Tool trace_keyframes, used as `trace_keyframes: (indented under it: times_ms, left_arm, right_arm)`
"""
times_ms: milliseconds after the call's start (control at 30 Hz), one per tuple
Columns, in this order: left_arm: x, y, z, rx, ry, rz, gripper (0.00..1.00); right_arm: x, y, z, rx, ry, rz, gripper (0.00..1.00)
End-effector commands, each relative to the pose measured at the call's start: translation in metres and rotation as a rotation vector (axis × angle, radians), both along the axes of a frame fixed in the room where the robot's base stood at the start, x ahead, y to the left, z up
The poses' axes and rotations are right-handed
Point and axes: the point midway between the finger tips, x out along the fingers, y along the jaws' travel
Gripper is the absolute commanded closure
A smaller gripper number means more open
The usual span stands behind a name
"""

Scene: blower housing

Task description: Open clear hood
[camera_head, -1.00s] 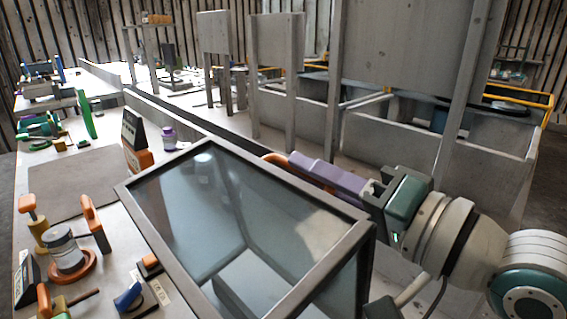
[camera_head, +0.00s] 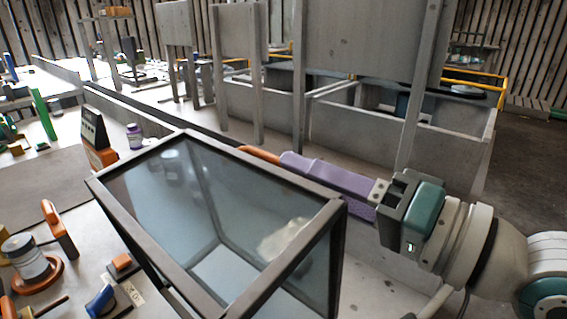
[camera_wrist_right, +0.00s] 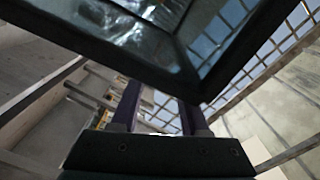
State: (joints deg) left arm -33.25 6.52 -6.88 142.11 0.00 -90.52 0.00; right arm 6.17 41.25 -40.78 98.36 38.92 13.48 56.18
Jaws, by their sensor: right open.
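The clear hood (camera_head: 215,215) is a glass-like box with a dark metal frame, standing on the bench in the middle of the head view. An orange handle (camera_head: 259,154) shows behind its far right edge, partly hidden by the frame. My right gripper (camera_head: 287,160) reaches in from the right, with its purple fingers along the hood's far right side and the tips close to the handle. In the right wrist view the two fingers (camera_wrist_right: 158,108) are apart with nothing seen between them, and the hood's dark frame (camera_wrist_right: 110,50) hangs close above. Contact with the handle cannot be told. My left gripper is out of view.
A dark and orange device (camera_head: 97,138) and a purple jar (camera_head: 134,135) stand beyond the hood. Orange-handled tools (camera_head: 57,228), a grey can (camera_head: 27,260) and a blue item (camera_head: 100,300) lie to its left. Grey upright panels (camera_head: 370,40) stand behind.

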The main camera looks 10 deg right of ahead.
Motion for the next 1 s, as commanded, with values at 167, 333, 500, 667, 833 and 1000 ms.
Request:
trace_keyframes:
  times_ms: [167, 333, 500, 667, 833, 1000]
  left_arm:
    - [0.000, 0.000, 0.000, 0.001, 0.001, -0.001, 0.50]
    - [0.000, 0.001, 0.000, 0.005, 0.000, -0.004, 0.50]
    - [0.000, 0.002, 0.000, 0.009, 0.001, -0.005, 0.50]
    - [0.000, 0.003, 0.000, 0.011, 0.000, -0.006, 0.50]
    - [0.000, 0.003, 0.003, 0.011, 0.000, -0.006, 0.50]
    - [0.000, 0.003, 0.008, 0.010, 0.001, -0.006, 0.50]
  right_arm:
    - [-0.028, -0.020, -0.001, -0.005, 0.003, 0.001, 0.55]
    - [-0.040, -0.029, -0.001, -0.003, 0.001, 0.001, 0.55]
    - [-0.043, -0.031, 0.000, -0.001, 0.000, 0.001, 0.55]
    - [-0.043, -0.031, 0.000, -0.002, -0.001, 0.001, 0.55]
    - [-0.048, -0.035, 0.000, -0.003, 0.001, 0.001, 0.55]
    - [-0.059, -0.043, 0.000, -0.004, 0.002, 0.001, 0.55]
